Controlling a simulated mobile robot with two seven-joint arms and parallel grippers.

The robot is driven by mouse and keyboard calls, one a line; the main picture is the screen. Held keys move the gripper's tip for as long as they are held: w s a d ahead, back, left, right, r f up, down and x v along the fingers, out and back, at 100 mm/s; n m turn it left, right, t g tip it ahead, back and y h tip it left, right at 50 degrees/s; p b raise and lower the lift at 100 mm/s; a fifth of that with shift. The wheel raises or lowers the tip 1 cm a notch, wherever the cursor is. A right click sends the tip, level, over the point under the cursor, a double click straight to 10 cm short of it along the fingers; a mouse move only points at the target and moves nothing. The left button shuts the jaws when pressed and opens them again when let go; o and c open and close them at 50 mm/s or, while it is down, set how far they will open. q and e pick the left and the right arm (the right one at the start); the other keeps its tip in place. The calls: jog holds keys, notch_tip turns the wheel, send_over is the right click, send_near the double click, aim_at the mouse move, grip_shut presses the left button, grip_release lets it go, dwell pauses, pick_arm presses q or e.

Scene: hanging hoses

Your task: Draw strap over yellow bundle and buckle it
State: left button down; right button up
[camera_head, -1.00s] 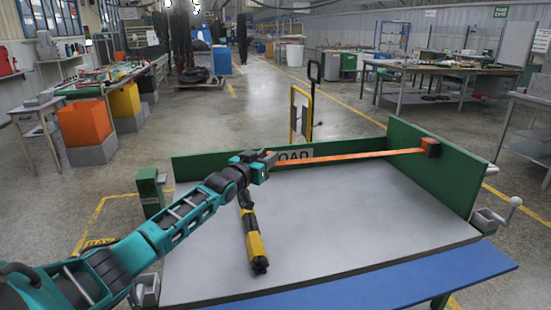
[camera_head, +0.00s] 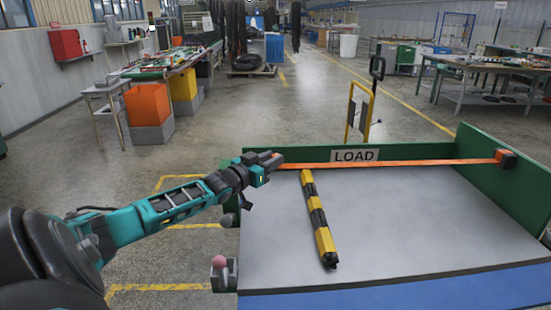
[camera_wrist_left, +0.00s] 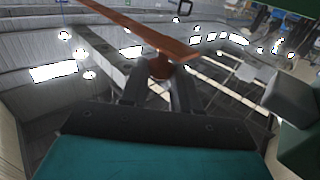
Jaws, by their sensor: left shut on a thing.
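A yellow and black bundle (camera_head: 318,222) lies lengthwise on the grey cart bed (camera_head: 420,215). An orange strap (camera_head: 400,162) stretches taut from an orange and black housing (camera_head: 505,158) on the right green wall to my left gripper (camera_head: 274,160). The gripper is shut on the strap's end, left of the bundle's far end. The strap passes the bundle's far end in the picture; I cannot tell its height above it. In the left wrist view the strap (camera_wrist_left: 140,28) crosses in front of the closed fingers (camera_wrist_left: 160,82). No buckle is clearly visible. My right gripper is not in view.
A green back board with a LOAD sign (camera_head: 355,155) stands behind the strap. A pink-knobbed fitting (camera_head: 221,268) is at the bed's near left side. A yellow-framed trolley (camera_head: 360,112) stands behind the cart. The bed right of the bundle is clear.

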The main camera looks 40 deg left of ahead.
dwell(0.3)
pick_arm(q)
jog(key=c, duration=0.8)
grip_release()
jog(key=shift+c, duration=0.2)
jog(key=shift+r, duration=0.1)
notch_tip(320, 180, up, 20)
jog(key=p, duration=0.1)
jog(key=shift+p, duration=0.35)
jog(key=shift+c, duration=0.2)
